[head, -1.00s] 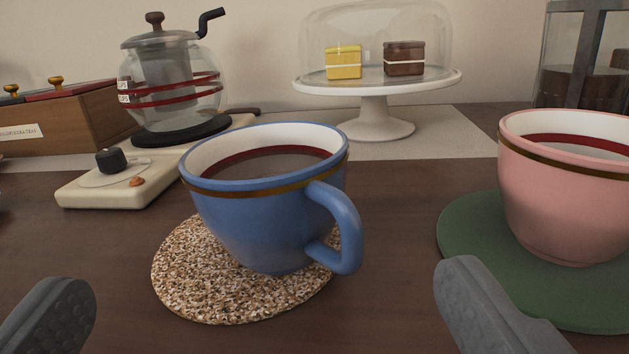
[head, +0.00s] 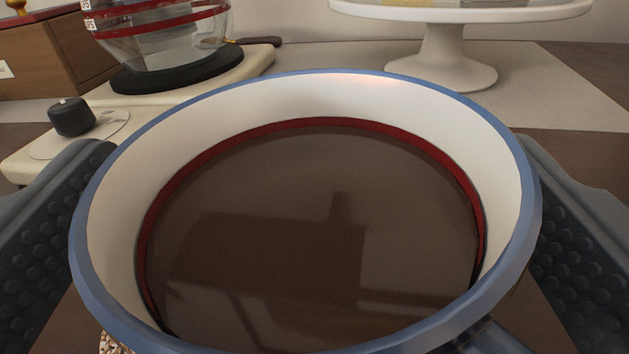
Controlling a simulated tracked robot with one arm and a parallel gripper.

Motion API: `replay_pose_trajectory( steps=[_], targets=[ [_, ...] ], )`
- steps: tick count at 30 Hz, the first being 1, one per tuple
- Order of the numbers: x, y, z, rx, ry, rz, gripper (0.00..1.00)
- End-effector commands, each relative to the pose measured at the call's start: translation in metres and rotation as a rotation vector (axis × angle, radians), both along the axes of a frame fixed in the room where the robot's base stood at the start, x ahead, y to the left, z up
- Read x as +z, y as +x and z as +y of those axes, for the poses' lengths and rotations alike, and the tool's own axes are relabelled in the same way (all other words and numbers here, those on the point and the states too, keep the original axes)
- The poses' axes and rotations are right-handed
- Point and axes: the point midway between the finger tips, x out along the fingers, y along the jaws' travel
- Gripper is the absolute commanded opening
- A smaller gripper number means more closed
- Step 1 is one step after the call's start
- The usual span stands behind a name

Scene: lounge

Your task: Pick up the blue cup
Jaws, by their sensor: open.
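The blue cup (head: 519,215) fills the middle of the head view, seen from above its rim. It has a white inside with a red band and holds dark liquid. Its lower wall is out of view, and only a bit of its handle (head: 490,340) shows at the bottom right. My gripper (head: 310,210) is open, with one finger on each side of the cup. I cannot tell whether either finger touches it. A sliver of the speckled coaster (head: 113,344) shows at the lower left.
Behind the cup stand a cream base with a black knob (head: 72,117), a glass pot on a black foot (head: 170,70), a white cake stand (head: 440,55) and a wooden box (head: 45,55). The dark table shows at the right.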

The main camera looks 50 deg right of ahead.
Motion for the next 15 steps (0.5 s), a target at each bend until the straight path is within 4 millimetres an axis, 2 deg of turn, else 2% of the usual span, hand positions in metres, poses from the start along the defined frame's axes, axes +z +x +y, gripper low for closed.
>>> replay_pose_trajectory(
  steps=[5,6,11,15],
  targets=[
    [0.0006,0.0003,0.0001,0.001,-0.001,-0.001,0.97],
    [0.0008,0.0004,0.0002,0.001,-0.001,-0.001,0.92],
    [0.001,0.0004,0.0003,0.001,-0.001,-0.001,0.47],
    [0.0011,0.0005,0.0005,0.001,-0.001,-0.001,0.45]
  ],
)
